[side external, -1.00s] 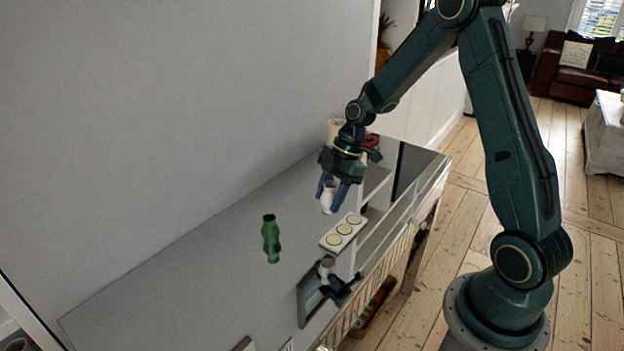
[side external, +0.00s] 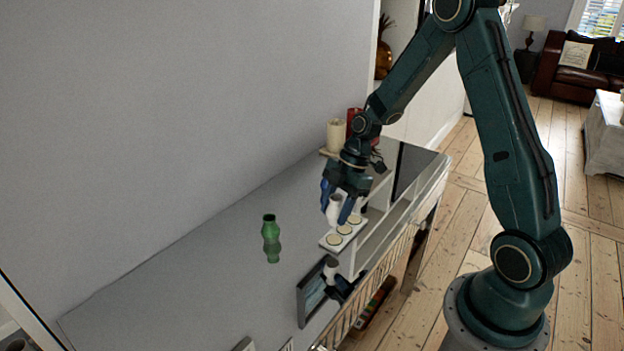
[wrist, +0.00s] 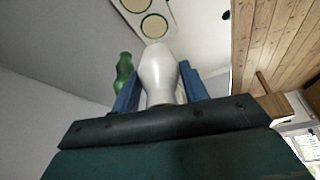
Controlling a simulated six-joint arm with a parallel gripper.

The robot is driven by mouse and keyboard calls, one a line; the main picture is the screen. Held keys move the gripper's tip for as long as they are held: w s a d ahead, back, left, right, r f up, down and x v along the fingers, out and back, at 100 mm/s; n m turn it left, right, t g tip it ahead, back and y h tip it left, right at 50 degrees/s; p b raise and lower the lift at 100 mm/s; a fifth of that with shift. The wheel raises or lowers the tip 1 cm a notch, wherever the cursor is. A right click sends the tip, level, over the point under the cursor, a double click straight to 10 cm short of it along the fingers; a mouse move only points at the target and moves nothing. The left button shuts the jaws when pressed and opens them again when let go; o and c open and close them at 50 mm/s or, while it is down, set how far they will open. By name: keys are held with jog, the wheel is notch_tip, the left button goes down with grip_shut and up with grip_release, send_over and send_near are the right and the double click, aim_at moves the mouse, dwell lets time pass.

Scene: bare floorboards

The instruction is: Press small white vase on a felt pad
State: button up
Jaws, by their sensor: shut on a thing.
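My gripper (side external: 337,203) is shut on the small white vase (side external: 333,212), with a blue finger on each side. The vase is roughly upright. In the side view it overlaps the far left edge of a white block (side external: 328,245) with three round cream felt pads (side external: 344,229). I cannot tell whether the vase touches the block. In the wrist view the vase (wrist: 158,72) is between the fingers (wrist: 160,90), and two pads (wrist: 153,25) show beyond it.
A green vase (side external: 270,230) stands left of the block on the glossy grey top (side external: 200,270), which shows reflections. A dark picture frame (side external: 309,292) is nearer the front. A cream candle (side external: 336,134) and red candle (side external: 352,120) are behind my gripper. Bare top lies left.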

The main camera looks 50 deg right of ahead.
aim_at(335, 223)
jog(key=shift+f, duration=2.4)
jog(key=o, duration=0.4)
jog(key=c, duration=0.4)
jog(key=shift+f, duration=0.65)
dwell(0.8)
jog(key=shift+r, duration=3.55)
